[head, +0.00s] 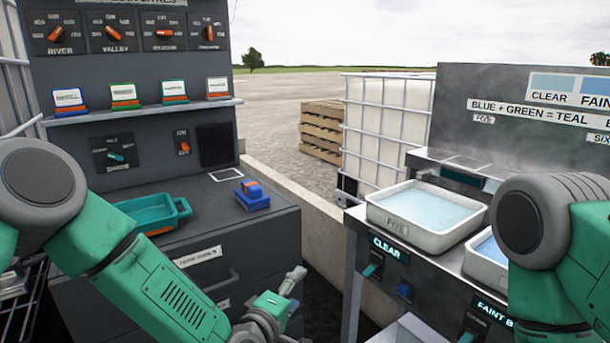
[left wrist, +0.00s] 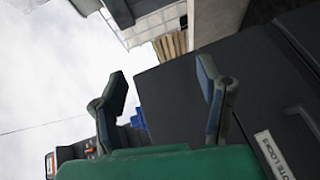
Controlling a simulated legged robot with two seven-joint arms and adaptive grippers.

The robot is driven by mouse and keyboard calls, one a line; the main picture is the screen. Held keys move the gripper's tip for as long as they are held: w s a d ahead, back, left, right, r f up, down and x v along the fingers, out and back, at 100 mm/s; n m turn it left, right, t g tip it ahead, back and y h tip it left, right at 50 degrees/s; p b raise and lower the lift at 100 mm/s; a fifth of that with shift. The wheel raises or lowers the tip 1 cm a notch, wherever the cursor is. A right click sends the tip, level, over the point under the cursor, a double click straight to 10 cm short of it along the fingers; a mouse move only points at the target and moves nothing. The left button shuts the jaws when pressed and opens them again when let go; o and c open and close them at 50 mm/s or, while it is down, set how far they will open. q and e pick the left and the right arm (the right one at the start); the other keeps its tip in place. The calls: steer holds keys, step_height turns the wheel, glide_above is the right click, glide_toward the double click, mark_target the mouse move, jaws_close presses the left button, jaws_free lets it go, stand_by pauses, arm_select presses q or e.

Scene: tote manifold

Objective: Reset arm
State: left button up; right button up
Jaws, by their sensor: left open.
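My left arm comes in from the left in the head view, and its gripper (head: 289,288) hangs low in front of the grey cabinet, over the gap between the two stations. In the left wrist view the two fingers of the left gripper (left wrist: 163,85) stand wide apart with nothing between them. My right arm shows only as a large joint and green link at the right of the head view. Its gripper is out of the picture.
A teal tray (head: 185,208) and a blue block with an orange top (head: 252,195) sit on the cabinet counter (head: 225,185). A white tote of pale water (head: 425,214) stands on the right bench. Behind are a caged white tank (head: 385,125) and stacked pallets (head: 321,131).

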arm_select(q)
steer(key=s+a+f+m+g+y, duration=0.1)
steer(key=s+a+f+m+g, duration=0.3)
steer(key=s+a+f, duration=0.35)
steer(key=s+a+f+m+g+y, duration=0.2)
steer(key=s+a+f+m+g, duration=0.15)
steer(key=s+f, duration=0.65)
steer(key=s+a+f+m+g+y, duration=0.1)
steer(key=s+a+m+g+y, duration=0.1)
steer(key=s+a, duration=0.5)
steer(key=s+a+m+g+y+p, duration=0.1)
steer(key=s+a+g, duration=0.3)
steer(key=s+a, duration=0.4)
steer(key=shift+s+a+f+m+y, duration=0.35)
steer(key=shift+s+m+y, duration=0.35)
steer(key=shift+s, duration=2.4)
arm_select(e)
steer(key=shift+a+r, duration=0.15)
steer(key=shift+r, duration=0.55)
arm_select(q)
steer(key=shift+a+f, duration=0.15)
steer(key=shift+a, duration=0.15)
arm_select(e)
steer(key=shift+a+r, duration=0.1)
steer(key=shift+a, duration=0.25)
arm_select(q)
steer(key=shift+d, duration=0.2)
arm_select(e)
steer(key=shift+d, duration=0.2)
